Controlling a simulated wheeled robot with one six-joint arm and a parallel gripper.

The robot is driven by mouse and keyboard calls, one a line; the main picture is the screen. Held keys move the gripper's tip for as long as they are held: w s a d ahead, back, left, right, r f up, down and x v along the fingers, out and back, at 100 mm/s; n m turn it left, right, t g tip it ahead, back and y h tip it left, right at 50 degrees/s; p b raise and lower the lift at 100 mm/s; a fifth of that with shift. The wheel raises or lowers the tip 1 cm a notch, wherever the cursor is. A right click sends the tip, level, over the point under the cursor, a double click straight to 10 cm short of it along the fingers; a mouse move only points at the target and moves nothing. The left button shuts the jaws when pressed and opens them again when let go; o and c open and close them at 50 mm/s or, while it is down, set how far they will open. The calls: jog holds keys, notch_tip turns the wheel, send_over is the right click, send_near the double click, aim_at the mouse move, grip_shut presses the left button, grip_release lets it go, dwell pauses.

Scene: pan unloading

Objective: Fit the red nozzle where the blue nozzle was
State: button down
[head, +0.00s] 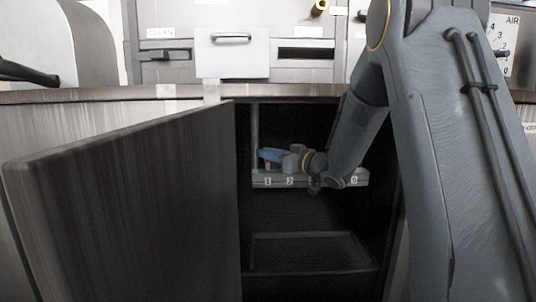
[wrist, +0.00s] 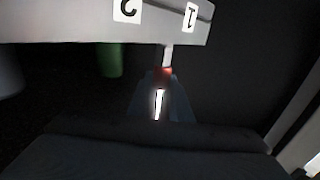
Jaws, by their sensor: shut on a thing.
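My gripper (head: 270,157) is inside the open cabinet, at the left end of the rack near label 1; its bluish fingers point left. In the wrist view my gripper (wrist: 164,78) is shut on the red nozzle (wrist: 166,71), of which only a small red part shows between the fingertips. A short pale stem joins the red part to the rack edge by label 1. Whether the nozzle is seated there I cannot tell. The rack (head: 330,180) carries labels 1, 2 and 0, and its edge fills the top of the wrist view (wrist: 60,25). I cannot make out a blue nozzle.
A green piece (wrist: 110,60) hangs below the rack near label 2 in the wrist view. The cabinet door (head: 130,210) stands open to the left. A dark tray (head: 310,252) lies on the cabinet floor. The space between rack and tray looks clear.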

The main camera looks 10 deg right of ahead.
aim_at(269, 162)
jog(key=shift+f+b, duration=0.75)
jog(key=shift+f, duration=0.85)
dwell(1.1)
jog(key=c, duration=1.5)
grip_release()
jog(key=shift+c, duration=0.2)
jog(key=b+v, duration=0.2)
jog(key=v, duration=0.5)
jog(key=shift+s+d, duration=0.25)
jog(key=shift+s, duration=0.1)
